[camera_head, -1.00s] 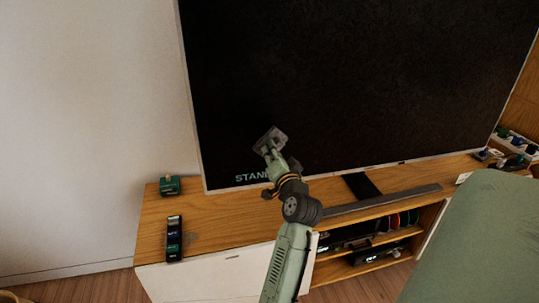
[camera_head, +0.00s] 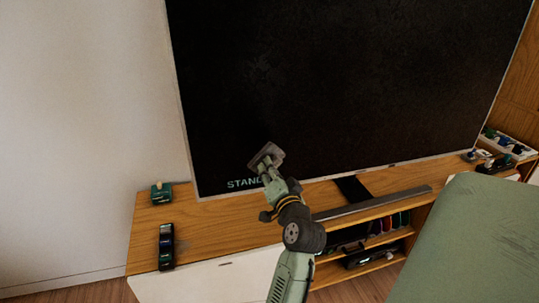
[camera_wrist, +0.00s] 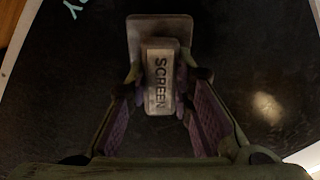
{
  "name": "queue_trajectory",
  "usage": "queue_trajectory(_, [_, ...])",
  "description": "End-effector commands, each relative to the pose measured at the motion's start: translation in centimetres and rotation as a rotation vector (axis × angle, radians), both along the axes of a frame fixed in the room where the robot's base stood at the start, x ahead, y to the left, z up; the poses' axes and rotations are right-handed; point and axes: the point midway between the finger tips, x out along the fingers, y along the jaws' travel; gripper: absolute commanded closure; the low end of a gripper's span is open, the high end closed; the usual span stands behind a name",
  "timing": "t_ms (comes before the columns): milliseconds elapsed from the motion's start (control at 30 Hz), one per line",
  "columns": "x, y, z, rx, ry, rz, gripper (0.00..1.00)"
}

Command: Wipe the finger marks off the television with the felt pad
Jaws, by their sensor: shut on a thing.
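The television (camera_head: 350,80) has a large dark screen with a thin silver frame; "STAN…" shows in pale letters at its lower left. My gripper (camera_head: 268,170) is shut on the grey felt pad (camera_head: 264,154), near the screen's lower left, just beside the letters. Contact between pad and screen is not clear.
The wooden console (camera_head: 205,225) stands below the screen. A small green object (camera_head: 161,193) and a dark remote-like object (camera_head: 166,246) lie on its left end. A long grey bar (camera_head: 375,202) lies in front of the television. A green padded surface (camera_head: 470,240) fills the lower right.

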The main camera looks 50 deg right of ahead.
Motion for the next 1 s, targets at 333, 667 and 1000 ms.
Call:
queue_trajectory(333, [-0.7,0.4,0.0,0.000,-0.001,-0.001,1.00])
queue_trajectory(667, [-2.6,1.6,0.0,-0.001,-0.001,0.000,1.00])
queue_trajectory(1000, [-2.5,1.6,0.0,-0.001,-0.001,0.000,1.00])
